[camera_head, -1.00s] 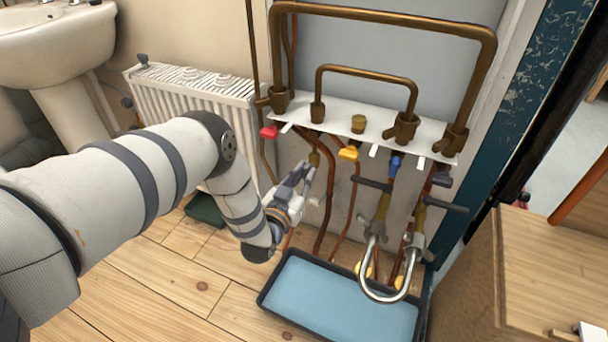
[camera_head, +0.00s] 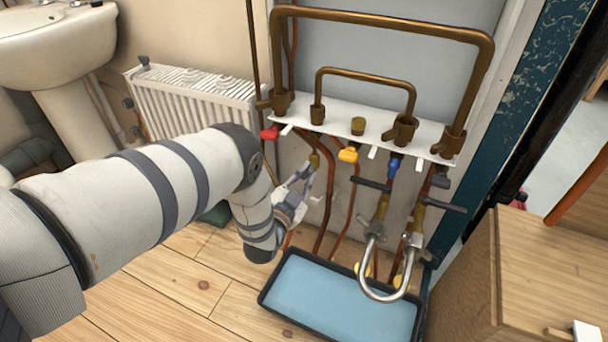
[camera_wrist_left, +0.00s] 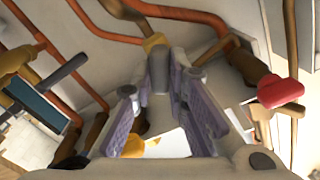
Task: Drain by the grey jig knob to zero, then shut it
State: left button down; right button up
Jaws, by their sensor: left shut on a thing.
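My left gripper (camera_head: 305,174) reaches in from the left, below the white manifold plate (camera_head: 340,120). In the left wrist view its two fingers (camera_wrist_left: 158,82) are closed around a small grey knob (camera_wrist_left: 158,68). This grey knob sits on a brass fitting (camera_wrist_left: 154,42), which also shows in the head view just above the fingers (camera_head: 314,159). In the head view the fingers mostly hide the knob, and I cannot read its turn angle. No pressure reading can be made out. My right gripper is out of view.
Red (camera_head: 269,132), yellow (camera_head: 348,155) and blue (camera_head: 394,166) handles hang along the plate. A looped metal hose (camera_head: 373,285) hangs at the right over a shallow blue-floored tray (camera_head: 330,300). A wooden cabinet (camera_head: 530,265) stands at the right, a radiator (camera_head: 190,100) at the left.

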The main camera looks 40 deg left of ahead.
pick_arm(q)
jog(key=m, duration=0.3)
jog(key=shift+w+d+r+m, duration=0.15)
jog(key=shift+w+r+m, duration=0.05)
jog(key=shift+m, duration=0.2)
jog(key=m, duration=0.2)
jog(key=shift+m, duration=0.4)
jog(key=m, duration=0.5)
jog(key=shift+f+b, duration=0.1)
jog(key=shift+b, duration=0.25)
jog(key=shift+m, duration=0.4)
jog(key=c, duration=1.6)
grip_release()
jog(key=shift+f, duration=0.1)
